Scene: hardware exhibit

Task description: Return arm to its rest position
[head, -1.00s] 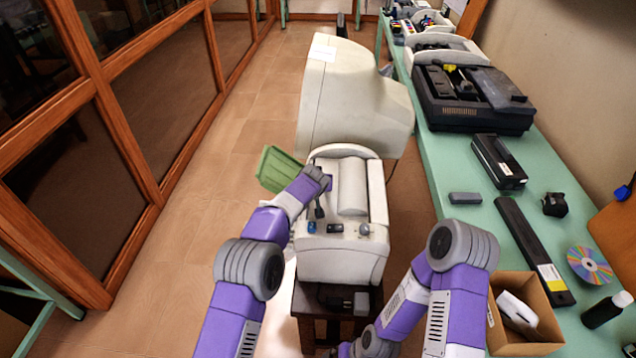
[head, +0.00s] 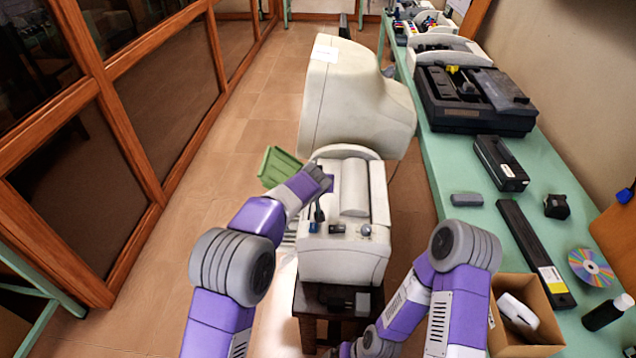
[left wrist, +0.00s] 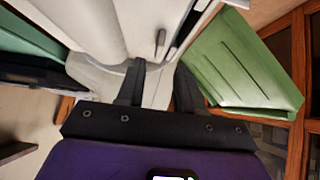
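My left arm reaches in from the left over a white office machine (head: 350,262) on a dark stand. Its hand covers the machine's left side, and the fingertips cannot be made out in the head view. In the left wrist view my left gripper (left wrist: 160,85) has its two dark fingers apart with nothing gripped. White machine surface shows beyond them. A green panel (head: 278,166) is beside the hand and also shows right of the fingers in the left wrist view (left wrist: 240,65). My right arm is folded at the lower right; its gripper is out of view.
A large beige monitor (head: 350,100) stands behind the machine. A green table (head: 440,170) along the right holds several devices, a disc (head: 590,267) and a bottle (head: 607,312). A cardboard box (head: 525,335) is near my right arm. Wood-framed glass panels line the left; the floor between is clear.

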